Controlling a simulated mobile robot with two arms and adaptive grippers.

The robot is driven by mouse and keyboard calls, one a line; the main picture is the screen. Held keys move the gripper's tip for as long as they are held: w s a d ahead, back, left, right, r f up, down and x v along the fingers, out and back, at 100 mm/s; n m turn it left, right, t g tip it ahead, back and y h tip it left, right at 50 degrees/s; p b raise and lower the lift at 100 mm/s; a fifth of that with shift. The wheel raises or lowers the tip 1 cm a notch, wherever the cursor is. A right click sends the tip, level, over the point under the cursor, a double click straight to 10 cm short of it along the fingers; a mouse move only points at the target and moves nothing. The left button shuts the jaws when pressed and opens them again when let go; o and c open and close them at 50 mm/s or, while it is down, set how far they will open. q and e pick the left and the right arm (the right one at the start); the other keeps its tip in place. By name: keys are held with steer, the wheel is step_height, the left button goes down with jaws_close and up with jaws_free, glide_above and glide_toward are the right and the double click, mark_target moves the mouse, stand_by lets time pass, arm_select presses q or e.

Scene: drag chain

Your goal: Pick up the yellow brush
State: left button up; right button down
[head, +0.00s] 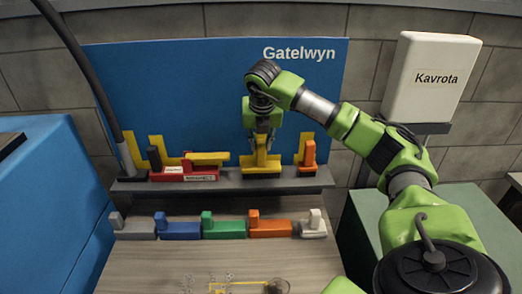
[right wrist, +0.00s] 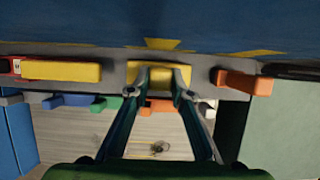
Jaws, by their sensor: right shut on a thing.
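In the right wrist view my right gripper (right wrist: 162,82) has one finger on each side of the yellow brush (right wrist: 157,72). The brush looks upright and still at shelf level; whether it touches the shelf is too small to tell. My left gripper is not in view.
A red box (head: 183,174) with a yellow piece (head: 207,158) stands to the left on the shelf, and an orange brush (head: 308,157) to the right. Below, grey, blue, green, orange and white brushes line the wooden table (head: 150,262). A white Kavrota box (head: 432,75) hangs at right.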

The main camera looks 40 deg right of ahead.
steer(key=shift+r, duration=0.35)
steer(key=b+v, duration=0.2)
steer(key=shift+w+r, duration=0.15)
steer(key=shift+r, duration=0.25)
steer(key=s+a+r+p, duration=0.1)
steer(key=s+a+r, duration=0.8)
steer(key=shift+s+p, duration=0.3)
steer(key=shift+s, duration=0.05)
steer(key=shift+a+r, duration=0.15)
